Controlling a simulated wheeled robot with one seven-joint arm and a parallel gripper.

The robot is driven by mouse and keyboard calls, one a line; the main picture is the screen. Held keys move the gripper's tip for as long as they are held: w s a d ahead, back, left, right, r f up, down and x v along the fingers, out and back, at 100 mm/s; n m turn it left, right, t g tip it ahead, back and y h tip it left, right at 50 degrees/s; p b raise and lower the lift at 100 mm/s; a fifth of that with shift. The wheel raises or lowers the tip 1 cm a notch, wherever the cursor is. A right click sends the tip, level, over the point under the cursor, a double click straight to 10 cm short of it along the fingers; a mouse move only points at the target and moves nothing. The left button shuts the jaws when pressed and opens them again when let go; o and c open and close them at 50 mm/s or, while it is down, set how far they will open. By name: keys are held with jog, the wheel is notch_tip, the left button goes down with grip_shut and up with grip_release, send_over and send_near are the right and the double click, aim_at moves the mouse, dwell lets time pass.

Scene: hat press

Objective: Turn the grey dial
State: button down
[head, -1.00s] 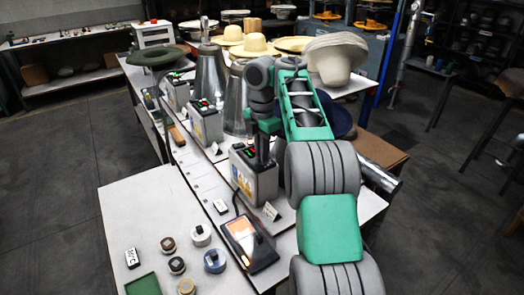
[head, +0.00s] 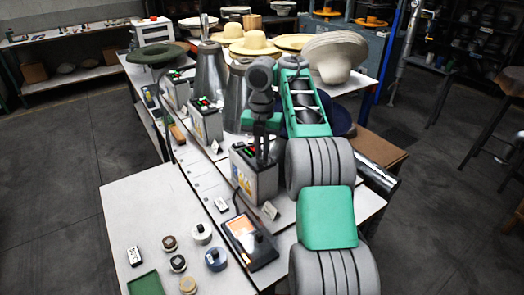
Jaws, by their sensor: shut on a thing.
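My gripper (head: 263,156) points down onto the top of the nearest grey control box (head: 255,180). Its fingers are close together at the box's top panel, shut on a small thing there. That thing sits where the grey dial would be, but the fingers hide it, so I cannot see its colour or angle. A green light and a red button (head: 240,146) show on the panel, left of the fingers. The box has yellow and blue labels on its front.
Two similar control boxes (head: 205,122) stand farther back beside metal cones (head: 211,80). A device with an orange screen (head: 242,236) lies in front of the near box. Several loose round knobs (head: 215,259) and a green tray (head: 143,285) are on the white table (head: 150,210).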

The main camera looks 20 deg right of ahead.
dwell(0.4)
jog(key=c, duration=1.5)
grip_release()
jog(key=shift+r, duration=0.1)
notch_tip(320, 180, up, 8)
jog(key=p, duration=0.6)
jog(key=shift+f, duration=0.2)
